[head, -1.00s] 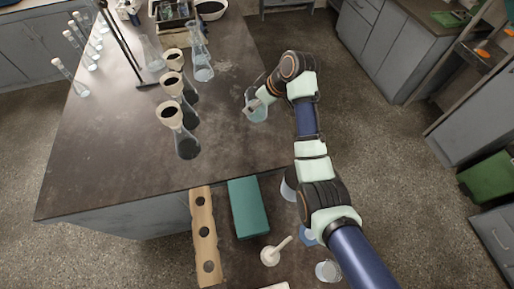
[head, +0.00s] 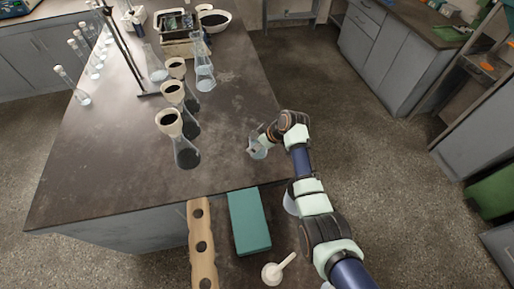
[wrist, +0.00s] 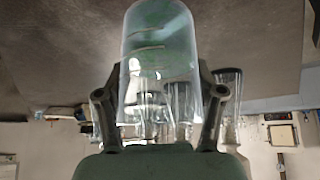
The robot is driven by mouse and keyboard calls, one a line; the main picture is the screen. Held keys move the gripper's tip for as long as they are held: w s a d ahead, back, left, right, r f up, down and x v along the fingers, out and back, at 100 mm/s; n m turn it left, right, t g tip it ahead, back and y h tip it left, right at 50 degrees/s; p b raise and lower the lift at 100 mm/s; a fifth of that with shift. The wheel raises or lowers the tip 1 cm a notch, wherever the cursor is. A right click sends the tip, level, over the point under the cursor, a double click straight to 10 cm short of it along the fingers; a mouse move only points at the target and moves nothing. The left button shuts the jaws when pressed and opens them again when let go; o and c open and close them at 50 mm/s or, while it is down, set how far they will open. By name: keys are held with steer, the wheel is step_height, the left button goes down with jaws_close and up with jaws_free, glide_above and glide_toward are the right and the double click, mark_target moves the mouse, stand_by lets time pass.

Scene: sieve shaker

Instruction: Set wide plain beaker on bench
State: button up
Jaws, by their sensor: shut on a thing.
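A clear, plain glass beaker (head: 259,152) is over the right front part of the dark bench top (head: 120,150) in the head view. My gripper (head: 254,147) is shut on it from the right side. In the wrist view the beaker (wrist: 158,55) fills the middle, between the two dark fingers of my gripper (wrist: 160,95). The bench surface (wrist: 60,40) shows at the top of that view. I cannot tell whether the beaker's base touches the bench.
Several conical flasks, some holding funnels with dark contents (head: 186,153), stand left of the beaker. A retort stand (head: 120,45) and a white bowl (head: 214,20) are farther back. A teal box (head: 249,222) and a wooden rack (head: 202,245) lie in front. Bench around the beaker is clear.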

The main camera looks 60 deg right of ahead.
step_height(320, 180, down, 3)
steer(key=shift+r, duration=0.1)
steer(key=o, duration=1.8)
steer(key=p+v, duration=0.3)
steer(key=v, duration=0.9)
